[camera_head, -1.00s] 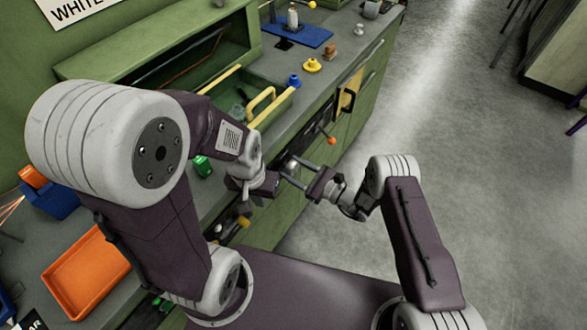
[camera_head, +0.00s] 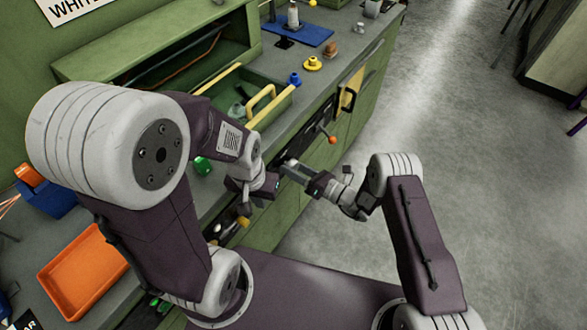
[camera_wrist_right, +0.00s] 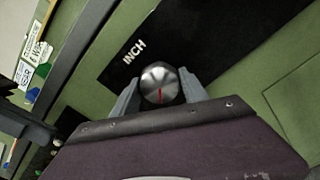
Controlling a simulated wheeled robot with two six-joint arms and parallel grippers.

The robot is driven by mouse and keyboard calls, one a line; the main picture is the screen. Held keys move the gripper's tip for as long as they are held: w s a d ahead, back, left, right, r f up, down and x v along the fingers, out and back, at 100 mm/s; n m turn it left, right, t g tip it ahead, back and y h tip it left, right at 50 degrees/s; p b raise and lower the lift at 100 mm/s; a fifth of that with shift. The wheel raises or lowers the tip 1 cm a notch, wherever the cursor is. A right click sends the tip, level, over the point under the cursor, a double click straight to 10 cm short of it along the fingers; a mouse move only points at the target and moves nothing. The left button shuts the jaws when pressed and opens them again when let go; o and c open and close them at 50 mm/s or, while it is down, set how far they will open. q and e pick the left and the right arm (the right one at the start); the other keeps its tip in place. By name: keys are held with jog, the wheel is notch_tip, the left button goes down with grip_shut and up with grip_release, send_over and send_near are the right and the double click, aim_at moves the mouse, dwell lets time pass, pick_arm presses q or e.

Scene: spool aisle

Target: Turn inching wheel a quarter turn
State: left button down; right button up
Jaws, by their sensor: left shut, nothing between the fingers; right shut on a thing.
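The inching wheel (camera_wrist_right: 160,84) is a round silver knob with a red mark, beside the white "INCH" lettering on a black panel (camera_wrist_right: 150,44) in the right wrist view. My right gripper (camera_wrist_right: 160,92) has one finger on each side of the wheel and is shut on it. The red mark points toward the bottom of the picture. In the head view my right gripper (camera_head: 288,170) reaches the bench front from the right, and its fingers hide the wheel. My left gripper (camera_head: 266,187) is shut and empty, just left of and below the right one.
An orange-red knob (camera_head: 332,140) sits on the bench front right of my right gripper. A green tray with yellow handles (camera_head: 262,97) and a yellow knob (camera_head: 312,64) are on the bench. An orange tray (camera_head: 82,272) lies at lower left.

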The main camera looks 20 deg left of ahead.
jog(key=m, duration=0.5)
jog(key=shift+m, duration=2.6)
jog(key=o, duration=1.4)
jog(key=shift+c, duration=0.2)
jog(key=v, duration=0.9)
